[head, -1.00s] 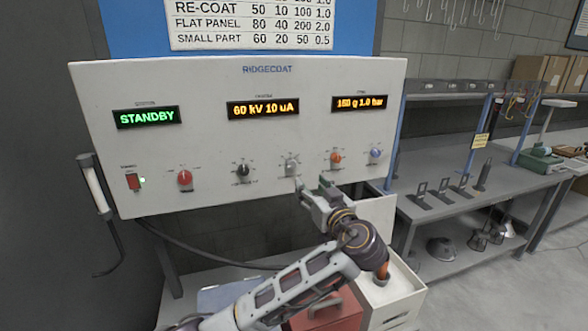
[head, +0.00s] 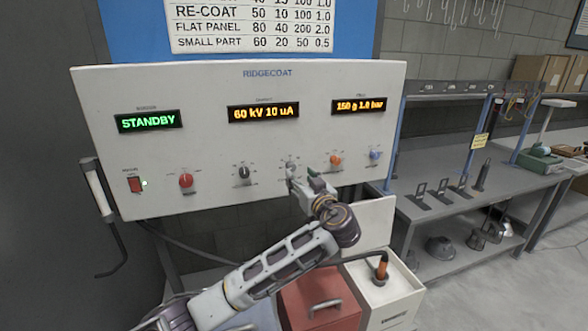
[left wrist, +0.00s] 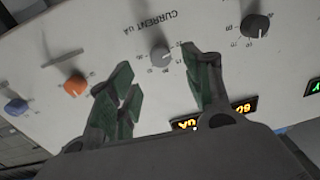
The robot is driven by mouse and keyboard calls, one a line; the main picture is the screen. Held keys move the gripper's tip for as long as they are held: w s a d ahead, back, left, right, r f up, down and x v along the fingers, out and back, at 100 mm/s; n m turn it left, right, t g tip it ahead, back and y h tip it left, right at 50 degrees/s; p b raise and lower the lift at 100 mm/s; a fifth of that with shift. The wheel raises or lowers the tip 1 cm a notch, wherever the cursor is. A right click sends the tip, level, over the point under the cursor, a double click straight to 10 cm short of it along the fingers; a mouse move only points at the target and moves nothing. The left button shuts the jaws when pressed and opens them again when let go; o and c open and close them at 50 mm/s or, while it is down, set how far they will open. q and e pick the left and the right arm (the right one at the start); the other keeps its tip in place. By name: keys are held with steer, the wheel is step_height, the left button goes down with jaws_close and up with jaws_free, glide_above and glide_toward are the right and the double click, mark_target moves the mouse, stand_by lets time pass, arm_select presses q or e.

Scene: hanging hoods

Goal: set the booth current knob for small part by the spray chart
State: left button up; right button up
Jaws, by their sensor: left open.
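The grey current knob (left wrist: 160,57), below the label CURRENT uA, is on the RIDGECOAT panel (head: 330,75). In the head view my left gripper (head: 302,178) is at that knob and partly hides it. In the left wrist view the open green fingers (left wrist: 165,85) stand on either side of the knob's line, empty; I cannot tell whether they touch it. The middle display (head: 264,113) reads 60 kV 10 uA. The spray chart (head: 250,27) above has a SMALL PART row of 60, 20, 50, 0.5. My right gripper is not in view.
The black knob (head: 244,173) is left of the grey one, the orange knob (head: 336,160) and blue knob (head: 376,154) right. A red knob (head: 186,181) and red switch (head: 134,184) are farther left. The left display (head: 148,121) reads STANDBY. A grey bench (head: 470,205) stands at right.

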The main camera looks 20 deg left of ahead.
mark_target(292, 169)
arm_select(q)
steer(key=shift+p+x, duration=0.65)
steer(key=shift+x, duration=2.5)
steer(key=shift+c, duration=1.1)
steer(key=c, duration=0.8)
